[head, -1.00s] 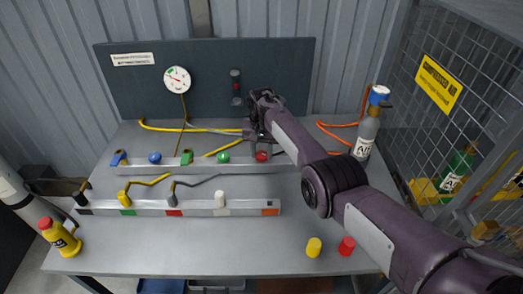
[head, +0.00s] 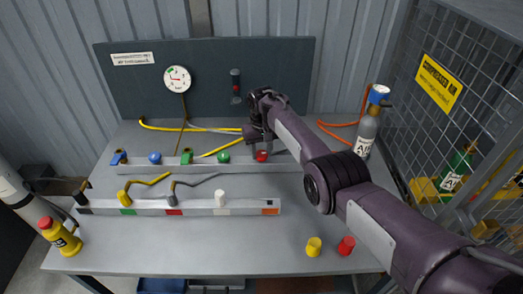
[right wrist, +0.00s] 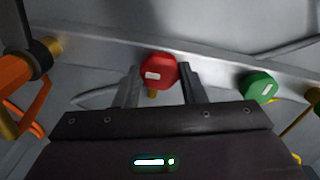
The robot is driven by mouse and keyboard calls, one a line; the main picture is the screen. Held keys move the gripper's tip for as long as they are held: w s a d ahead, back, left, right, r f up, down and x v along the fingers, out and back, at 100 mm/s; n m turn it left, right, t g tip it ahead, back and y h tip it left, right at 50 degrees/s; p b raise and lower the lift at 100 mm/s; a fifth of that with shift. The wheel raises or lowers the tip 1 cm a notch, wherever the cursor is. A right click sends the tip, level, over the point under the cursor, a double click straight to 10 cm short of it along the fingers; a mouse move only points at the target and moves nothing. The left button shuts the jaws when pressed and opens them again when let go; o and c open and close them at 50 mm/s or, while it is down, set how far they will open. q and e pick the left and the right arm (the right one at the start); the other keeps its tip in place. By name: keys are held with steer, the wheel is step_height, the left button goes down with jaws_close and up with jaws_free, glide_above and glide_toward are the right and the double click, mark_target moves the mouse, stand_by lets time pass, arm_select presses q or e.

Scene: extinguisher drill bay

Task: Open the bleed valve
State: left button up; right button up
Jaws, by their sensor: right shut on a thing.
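A row of valves sits on the rear metal rail (head: 240,166). Its red knob (head: 262,156) is at the right end, and the green knob (head: 223,158) is to its left. My right gripper (head: 259,147) reaches down to the red knob. In the right wrist view the red knob (right wrist: 158,69) sits between the two fingers of my right gripper (right wrist: 160,88), which is shut on it. The knob has a pale label on its face. A round white gauge (head: 177,79) is on the back panel; its reading is too small to tell. My left gripper is out of view.
A front rail (head: 240,207) carries more fittings. A yellow cap (head: 314,246) and a red cap (head: 346,245) lie at the front right. A grey cylinder (head: 367,132) stands by the mesh cage at the right.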

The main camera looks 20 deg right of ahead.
mark_target(262, 153)
steer(key=shift+w+r, duration=0.1)
steer(key=o, duration=1)
step_height(262, 153, up, 8)
steer(key=shift+f, duration=0.15)
